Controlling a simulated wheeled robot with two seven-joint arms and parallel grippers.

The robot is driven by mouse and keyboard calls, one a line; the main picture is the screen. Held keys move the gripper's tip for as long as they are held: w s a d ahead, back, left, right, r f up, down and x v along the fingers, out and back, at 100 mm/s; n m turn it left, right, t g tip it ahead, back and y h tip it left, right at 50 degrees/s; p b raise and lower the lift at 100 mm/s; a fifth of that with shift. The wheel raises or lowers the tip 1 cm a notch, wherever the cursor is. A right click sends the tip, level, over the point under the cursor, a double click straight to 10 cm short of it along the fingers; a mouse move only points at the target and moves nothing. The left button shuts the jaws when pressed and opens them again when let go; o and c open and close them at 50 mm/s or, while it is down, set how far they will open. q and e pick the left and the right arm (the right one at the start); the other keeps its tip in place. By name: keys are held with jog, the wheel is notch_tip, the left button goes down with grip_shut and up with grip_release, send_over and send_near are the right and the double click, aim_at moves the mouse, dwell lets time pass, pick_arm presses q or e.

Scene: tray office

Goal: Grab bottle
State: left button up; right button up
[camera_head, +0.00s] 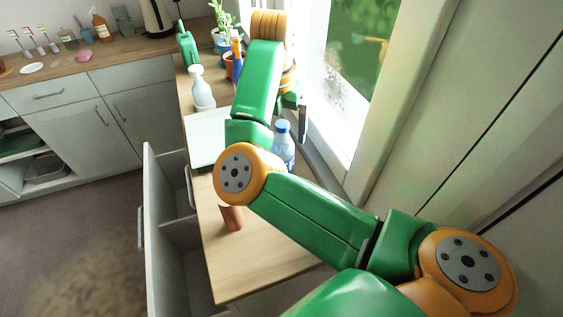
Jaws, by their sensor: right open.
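A clear blue bottle with a blue cap (283,152) stands upright on the wooden counter by the window, partly hidden behind my right arm. My right gripper (291,103) is above and just behind the bottle in the picture. It is small and partly hidden by my arm. Its jaws are open, and no bottle shows in them. A white bottle (203,94) stands farther back on the same counter. My left gripper is not in view.
A brown cup (231,217) stands near the front of the counter (255,270). A pale flat board or tray (207,135) lies left of the blue bottle. Plant pots stand farther back. An open drawer (168,225) juts out at left. The window frame is close on the right.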

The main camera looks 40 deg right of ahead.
aim_at(282, 139)
jog(key=shift+s+d+f+p, duration=0.1)
jog(key=shift+d+f+p, duration=0.05)
jog(key=shift+f+p, duration=0.6)
jog(key=f, duration=0.2)
jog(key=w+f, duration=0.1)
jog(key=shift+d+p, duration=0.3)
jog(key=shift+d, duration=0.1)
jog(key=shift+w+d+f, duration=0.15)
jog(key=shift+f, duration=0.05)
jog(key=shift+s+a+r, duration=0.15)
jog(key=shift+s+a, duration=0.05)
jog(key=c, duration=0.5)
grip_shut()
